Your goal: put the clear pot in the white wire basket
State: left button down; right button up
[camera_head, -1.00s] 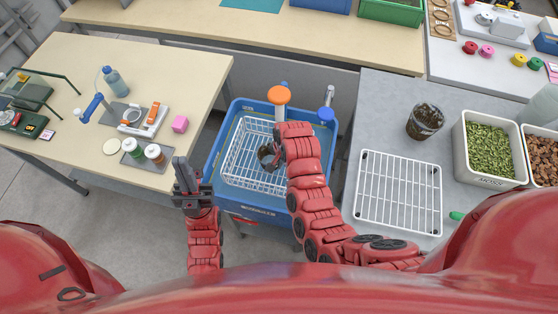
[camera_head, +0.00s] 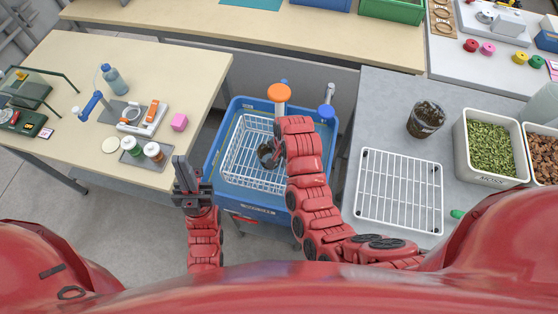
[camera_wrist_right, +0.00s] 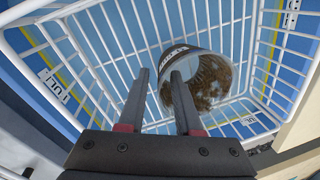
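The clear pot (camera_head: 267,155), with dark brown contents, is inside the white wire basket (camera_head: 238,177), which sits in a blue tub. In the right wrist view the pot (camera_wrist_right: 205,78) lies tilted, its mouth towards the camera, over the basket's wire floor (camera_wrist_right: 110,60). My right gripper (camera_wrist_right: 161,75) is open, its fingers apart, one in front of the pot's rim. I cannot tell whether that finger touches it. In the head view my right arm partly hides the basket and pot. My left gripper (camera_head: 184,165) stands left of the tub, apart from it; its finger gap is unclear.
The blue tub (camera_head: 215,150) has an orange-topped item (camera_head: 279,93) at its back rim. The left table (camera_head: 140,60) carries bottles and tools.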

jog(key=r, duration=0.3)
jog(key=shift+d+r, duration=0.2)
notch_tip(320, 180, up, 7)
jog(key=s+p, duration=0.1)
jog(key=p, duration=0.3)
jog(key=shift+d+p, duration=0.35)
jog(key=shift+d, duration=0.1)
jog(key=shift+s, duration=0.1)
